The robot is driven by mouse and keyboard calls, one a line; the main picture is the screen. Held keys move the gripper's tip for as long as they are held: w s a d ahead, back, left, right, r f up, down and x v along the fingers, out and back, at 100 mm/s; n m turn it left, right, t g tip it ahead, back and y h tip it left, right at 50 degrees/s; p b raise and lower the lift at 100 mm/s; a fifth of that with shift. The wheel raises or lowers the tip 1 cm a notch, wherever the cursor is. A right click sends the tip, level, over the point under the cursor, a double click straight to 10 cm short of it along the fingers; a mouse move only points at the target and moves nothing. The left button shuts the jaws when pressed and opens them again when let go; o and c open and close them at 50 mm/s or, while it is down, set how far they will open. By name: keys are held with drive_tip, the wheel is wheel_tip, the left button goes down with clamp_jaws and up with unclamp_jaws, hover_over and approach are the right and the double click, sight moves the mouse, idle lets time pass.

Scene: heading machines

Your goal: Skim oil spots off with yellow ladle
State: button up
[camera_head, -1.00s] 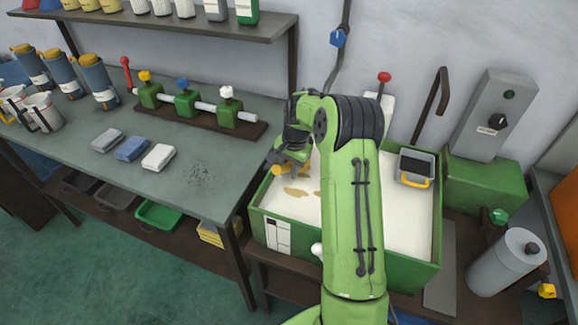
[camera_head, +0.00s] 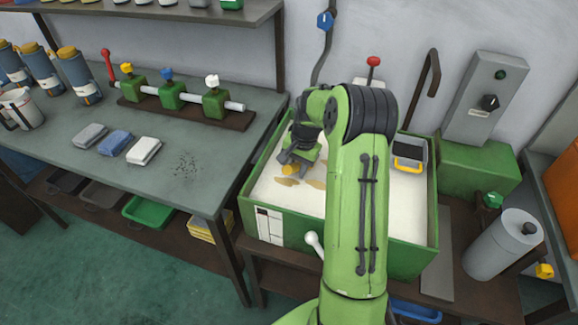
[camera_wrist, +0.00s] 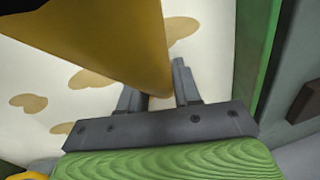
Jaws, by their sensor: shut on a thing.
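A green tank (camera_head: 400,258) holds pale, milky liquid. Tan oil spots (camera_head: 315,184) float on its left part; several show in the wrist view, one large spot (camera_wrist: 93,78) beside the ladle. My gripper (camera_head: 292,158) is over the tank's left part. In the wrist view my gripper (camera_wrist: 158,88) has its fingers closed on the yellow ladle (camera_wrist: 125,38), which fills the top of that picture. In the head view only a small yellow part of the ladle (camera_head: 290,170) shows below my gripper. Whether it touches the liquid I cannot tell. My arm hides the tank's middle.
A grey container with a yellow handle (camera_head: 408,165) sits at the tank's back right. A workbench (camera_head: 190,180) with cloths and a valve manifold (camera_head: 172,95) stands left. A grey control box (camera_head: 485,95) and a grey cylinder (camera_head: 503,246) are to the right.

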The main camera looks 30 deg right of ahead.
drive_tip(key=shift+s+d+b, duration=0.5)
drive_tip(key=shift+s+d, duration=5.7)
drive_tip(key=shift+s, duration=1.85)
wheel_tip(320, 180, up, 12)
drive_tip(key=p, duration=1)
drive_tip(key=shift+w, duration=0.1)
